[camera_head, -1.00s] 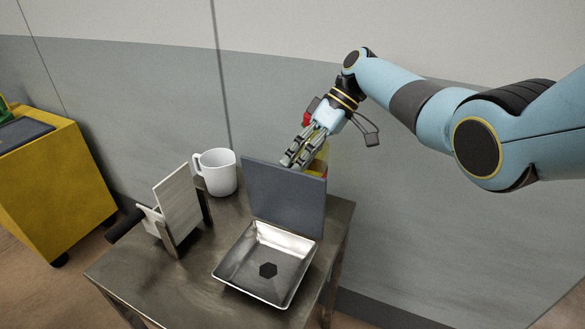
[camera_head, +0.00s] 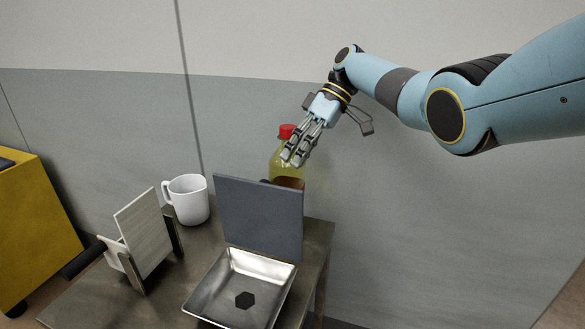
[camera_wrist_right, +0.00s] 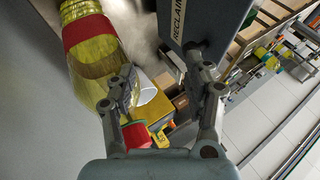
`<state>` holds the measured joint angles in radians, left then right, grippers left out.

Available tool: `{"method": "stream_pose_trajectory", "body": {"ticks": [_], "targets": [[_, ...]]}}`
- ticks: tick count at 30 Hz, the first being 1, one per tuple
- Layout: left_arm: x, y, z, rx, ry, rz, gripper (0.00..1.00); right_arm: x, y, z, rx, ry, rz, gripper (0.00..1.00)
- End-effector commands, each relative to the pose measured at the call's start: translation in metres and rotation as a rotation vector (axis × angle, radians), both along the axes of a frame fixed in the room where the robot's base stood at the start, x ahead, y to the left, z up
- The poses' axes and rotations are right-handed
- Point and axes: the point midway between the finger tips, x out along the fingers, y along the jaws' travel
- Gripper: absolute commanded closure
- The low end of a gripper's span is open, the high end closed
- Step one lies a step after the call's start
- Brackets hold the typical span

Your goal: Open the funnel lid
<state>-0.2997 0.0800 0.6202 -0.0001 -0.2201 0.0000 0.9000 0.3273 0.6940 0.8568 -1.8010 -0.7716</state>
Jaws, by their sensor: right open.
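The funnel is a shallow square metal pan (camera_head: 216,291) with a dark hexagonal hole, on the small metal table. Its lid (camera_head: 258,217), a flat grey panel, stands upright along the pan's back edge, leaving the pan uncovered. In the right wrist view the lid (camera_wrist_right: 200,28) shows at the top with lettering reading "RECLAIM". My right gripper (camera_head: 293,157) is open and empty, above and behind the lid's top edge, in front of a bottle in the head view. In the wrist view the gripper (camera_wrist_right: 165,95) has its fingers spread. My left gripper is not in view.
A yellow-green bottle (camera_head: 283,160) with a red cap stands behind the lid, close to my right fingers. A white mug (camera_head: 189,203) and a pale slotted stand (camera_head: 146,232) with a black handle are left of the funnel. A yellow cabinet (camera_head: 38,230) is at far left.

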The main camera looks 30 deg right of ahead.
Motion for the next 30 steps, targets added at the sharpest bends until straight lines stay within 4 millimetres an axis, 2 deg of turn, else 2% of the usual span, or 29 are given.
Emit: {"method": "stream_pose_trajectory", "body": {"ticks": [4, 22, 26, 30], "targets": [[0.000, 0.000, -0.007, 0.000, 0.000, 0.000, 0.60, 0.002, -0.007, 0.002, 0.000, -0.002, -0.001, 0.48], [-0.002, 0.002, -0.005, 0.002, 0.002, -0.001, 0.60, 0.002, -0.008, 0.004, 0.000, -0.001, -0.001, 0.48], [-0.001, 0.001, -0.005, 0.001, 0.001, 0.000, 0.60, 0.003, -0.016, 0.014, 0.000, -0.002, -0.001, 0.48], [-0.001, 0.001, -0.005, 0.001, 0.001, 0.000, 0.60, 0.004, -0.031, 0.032, -0.001, -0.002, -0.002, 0.48]]}}
